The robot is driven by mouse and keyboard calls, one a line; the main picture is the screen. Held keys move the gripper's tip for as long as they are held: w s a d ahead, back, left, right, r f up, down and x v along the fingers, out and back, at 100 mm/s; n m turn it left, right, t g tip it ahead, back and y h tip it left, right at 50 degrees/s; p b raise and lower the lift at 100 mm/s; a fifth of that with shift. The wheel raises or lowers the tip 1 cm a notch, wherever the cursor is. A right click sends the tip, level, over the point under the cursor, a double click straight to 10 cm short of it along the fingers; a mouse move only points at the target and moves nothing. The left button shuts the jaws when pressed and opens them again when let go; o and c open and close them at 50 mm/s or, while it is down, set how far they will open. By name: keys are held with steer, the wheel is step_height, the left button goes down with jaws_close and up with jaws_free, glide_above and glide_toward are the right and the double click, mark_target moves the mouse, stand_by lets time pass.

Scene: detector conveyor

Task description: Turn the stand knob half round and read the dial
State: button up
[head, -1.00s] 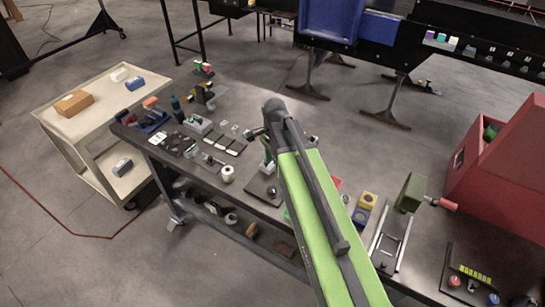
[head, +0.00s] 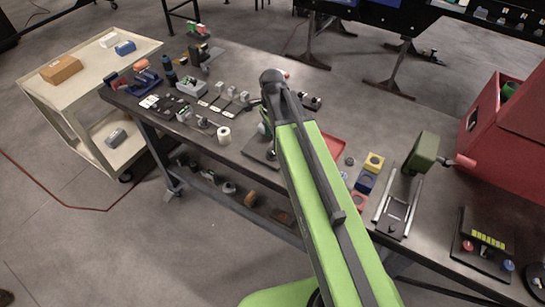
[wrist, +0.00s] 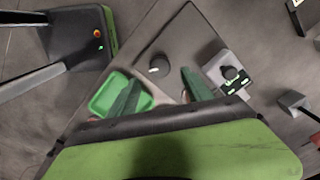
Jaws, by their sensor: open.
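In the wrist view a round dark knob (wrist: 158,65) with a white mark stands on a dark flat plate. My gripper (wrist: 160,92) is open, with its two green fingers apart. The knob shows beyond the gap between the fingertips, and nothing is held. A small light-grey unit with a black knob (wrist: 230,73) and a green-lit face is right of the fingers. I cannot tell which knob is the stand's, and no readable dial shows. In the head view my arm hides most of the gripper, over a dark base plate (head: 262,152).
A green tray (wrist: 108,96) lies beside the left finger. On the bench are a white roll (head: 224,135), a red tray (head: 331,146), a green vise-like device (head: 424,150) and a red cabinet (head: 505,130). A beige cart (head: 130,108) stands at the left.

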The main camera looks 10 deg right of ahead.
mark_target(272, 150)
step_height(272, 150, down, 6)
steer(key=b, duration=0.4)
steer(key=shift+f+b, duration=0.1)
steer(key=shift+b, duration=0.2)
jaws_close()
